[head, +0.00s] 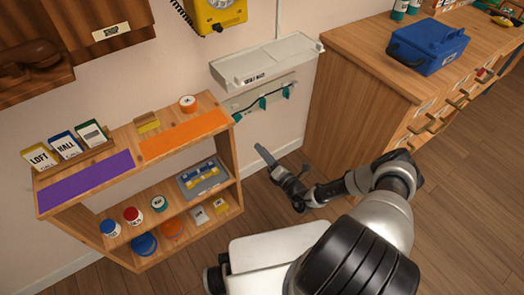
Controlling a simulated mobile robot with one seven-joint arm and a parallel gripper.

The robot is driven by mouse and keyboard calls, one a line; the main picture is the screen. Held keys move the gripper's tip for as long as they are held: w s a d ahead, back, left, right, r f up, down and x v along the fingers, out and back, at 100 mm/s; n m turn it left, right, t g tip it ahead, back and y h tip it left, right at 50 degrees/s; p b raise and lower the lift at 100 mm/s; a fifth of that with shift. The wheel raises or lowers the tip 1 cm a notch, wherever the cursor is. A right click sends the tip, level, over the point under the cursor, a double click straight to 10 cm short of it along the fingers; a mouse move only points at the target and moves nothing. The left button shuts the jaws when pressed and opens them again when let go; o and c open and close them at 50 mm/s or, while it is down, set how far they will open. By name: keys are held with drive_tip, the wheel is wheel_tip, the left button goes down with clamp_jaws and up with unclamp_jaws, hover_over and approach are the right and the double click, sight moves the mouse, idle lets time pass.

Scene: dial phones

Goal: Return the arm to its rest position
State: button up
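My arm (385,195) reaches in from the lower right and is bent, with its end over the floor between the shelf unit and the wooden cabinet. My gripper (268,158) is dark with a grey finger pointing up and left. I see nothing held in it, but its finger gap is too small and edge-on to tell open from shut. It is apart from the shelf, the wall ledge and the cabinet.
A wooden shelf unit (238,168) with jars and cards stands at left. A grey wall ledge (268,66) and a yellow phone (213,12) are above. A wooden cabinet (340,110) at right bears a blue toolbox (430,47). Bare floor (470,190) lies at right.

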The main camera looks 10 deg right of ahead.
drive_tip(key=shift+s+d, duration=0.1)
drive_tip(key=shift+s, duration=0.1)
drive_tip(key=shift+r, duration=0.1)
idle(0.4)
drive_tip(key=s+a+r+n+g+y+b, duration=0.1)
drive_tip(key=s+a+r+n+g+y, duration=0.15)
drive_tip(key=r+n+g, duration=0.85)
drive_tip(key=s+a+r+n+g+y+b, duration=0.1)
drive_tip(key=a+r+n+g, duration=0.25)
drive_tip(key=r+n, duration=1.5)
drive_tip(key=s+d+r+n+t+h+p, duration=0.1)
drive_tip(key=s+d+r+n+t+h, duration=0.1)
drive_tip(key=s+r+n+h, duration=0.7)
drive_tip(key=s+d+r+n+t+h+p, duration=0.1)
drive_tip(key=s+d+r+n+t, duration=0.3)
drive_tip(key=s+r, duration=1.05)
wheel_tip(320, 180, up, 19)
drive_tip(key=s+a+g+p, duration=0.1)
drive_tip(key=s+g+p, duration=0.1)
drive_tip(key=p, duration=2)
drive_tip(key=shift+s+n+g, duration=0.3)
drive_tip(key=shift+n+g, duration=0.05)
drive_tip(key=shift+n, duration=0.1)
